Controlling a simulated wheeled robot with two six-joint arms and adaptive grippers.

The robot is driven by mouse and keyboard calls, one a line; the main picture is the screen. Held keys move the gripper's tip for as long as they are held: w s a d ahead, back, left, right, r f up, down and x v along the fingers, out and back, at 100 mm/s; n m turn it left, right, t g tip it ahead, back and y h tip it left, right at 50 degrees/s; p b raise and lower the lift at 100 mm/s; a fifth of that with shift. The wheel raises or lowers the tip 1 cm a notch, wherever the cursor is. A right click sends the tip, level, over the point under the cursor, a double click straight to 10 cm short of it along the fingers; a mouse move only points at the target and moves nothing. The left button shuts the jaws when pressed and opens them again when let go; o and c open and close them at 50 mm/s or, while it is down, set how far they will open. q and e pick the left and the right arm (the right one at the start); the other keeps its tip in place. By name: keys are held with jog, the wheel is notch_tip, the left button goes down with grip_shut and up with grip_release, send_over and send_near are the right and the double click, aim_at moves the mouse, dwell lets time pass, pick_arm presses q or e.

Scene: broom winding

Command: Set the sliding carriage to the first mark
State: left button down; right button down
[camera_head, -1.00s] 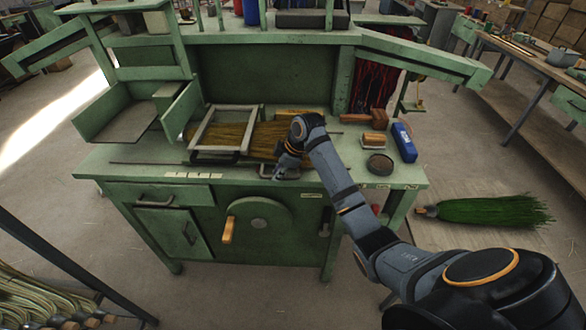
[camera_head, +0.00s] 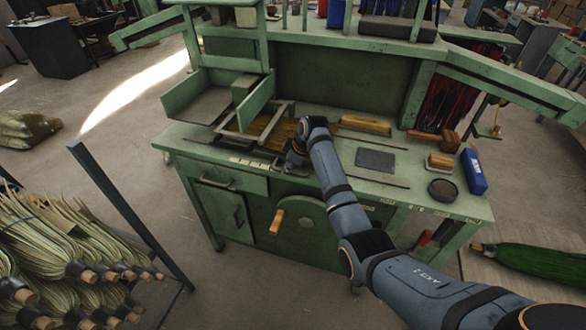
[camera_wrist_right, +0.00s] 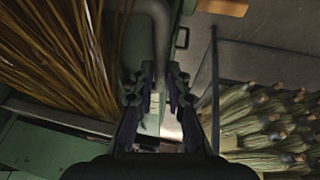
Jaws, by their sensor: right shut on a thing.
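The sliding carriage is a grey rectangular frame (camera_head: 228,133) on the green bench, over brown bristles (camera_head: 283,130). Its left part lies close to the hinged green flap of a bin. My right gripper (camera_head: 291,162) is shut on the carriage's grey handle at the bench's front edge; the handle (camera_wrist_right: 160,40) also shows in the wrist view, running up from between the fingers (camera_wrist_right: 158,92). Pale mark labels (camera_head: 249,163) sit on the front edge, just left of the gripper; which one is first cannot be read. My left gripper is out of view.
A green bin (camera_head: 200,98) stands at the left of the bench. A grey plate (camera_head: 375,160), a brush block (camera_head: 366,124), a round dish (camera_head: 442,190) and a blue box (camera_head: 473,172) lie to the right. An orange crank handle (camera_head: 277,222) sticks out below.

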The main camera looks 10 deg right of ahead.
jog(key=c, duration=1.3)
grip_release()
jog(key=shift+c, duration=0.2)
jog(key=shift+d, duration=0.1)
jog(key=v, duration=1.2)
jog(key=shift+f, duration=0.1)
